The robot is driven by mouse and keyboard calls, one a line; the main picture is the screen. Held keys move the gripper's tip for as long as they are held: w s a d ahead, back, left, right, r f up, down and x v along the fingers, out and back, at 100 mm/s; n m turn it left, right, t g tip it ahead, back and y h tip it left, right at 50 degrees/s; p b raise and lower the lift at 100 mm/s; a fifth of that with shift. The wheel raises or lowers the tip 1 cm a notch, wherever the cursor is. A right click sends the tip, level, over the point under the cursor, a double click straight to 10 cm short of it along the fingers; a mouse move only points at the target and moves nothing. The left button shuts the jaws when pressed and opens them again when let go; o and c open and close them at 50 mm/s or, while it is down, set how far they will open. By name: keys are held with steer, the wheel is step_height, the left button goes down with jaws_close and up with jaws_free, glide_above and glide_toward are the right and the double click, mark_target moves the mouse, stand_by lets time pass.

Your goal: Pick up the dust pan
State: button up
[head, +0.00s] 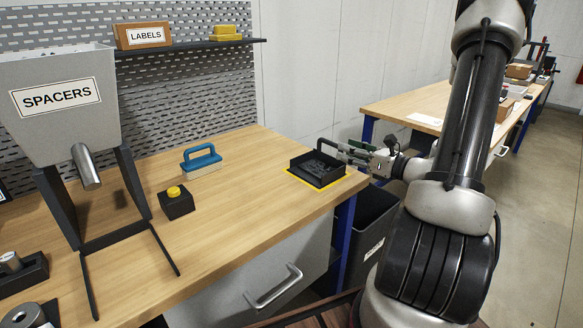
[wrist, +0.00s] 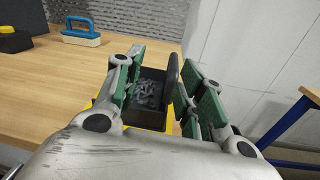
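The dust pan (head: 304,174) is a black, square-sided tray on a yellow-edged patch at the right end of the workbench. In the wrist view the dust pan (wrist: 152,118) holds grey debris, and its dark upright handle (wrist: 171,76) rises at the right. My gripper (head: 350,150) reaches in from the right at the dust pan in the head view. In the wrist view my gripper (wrist: 158,88) is open, its green-padded fingers on either side of the handle. The handle lies nearer the right finger, and I cannot tell whether they touch.
A blue-handled brush (head: 202,161) and a black box with a yellow button (head: 177,203) stand left on the bench (head: 240,205). The spacers hopper (head: 60,105) is farther left. A dark bin (head: 372,222) stands below the bench end. A grey wall is behind.

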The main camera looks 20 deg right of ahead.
mark_target(333, 144)
steer(key=shift+w+d+f+m+t+h, duration=0.3)
steer(key=shift+d+f+m+h, duration=0.2)
steer(key=shift+d+m, duration=0.15)
steer(key=shift+w+f+m, duration=0.1)
steer(key=shift+w+m, duration=0.15)
steer(key=shift+m, duration=0.1)
steer(key=shift+h, duration=0.3)
steer(key=x, duration=0.7)
steer(key=shift+w+a, duration=0.1)
steer(key=shift+w, duration=0.15)
steer(key=shift+c, duration=0.5)
jaws_close()
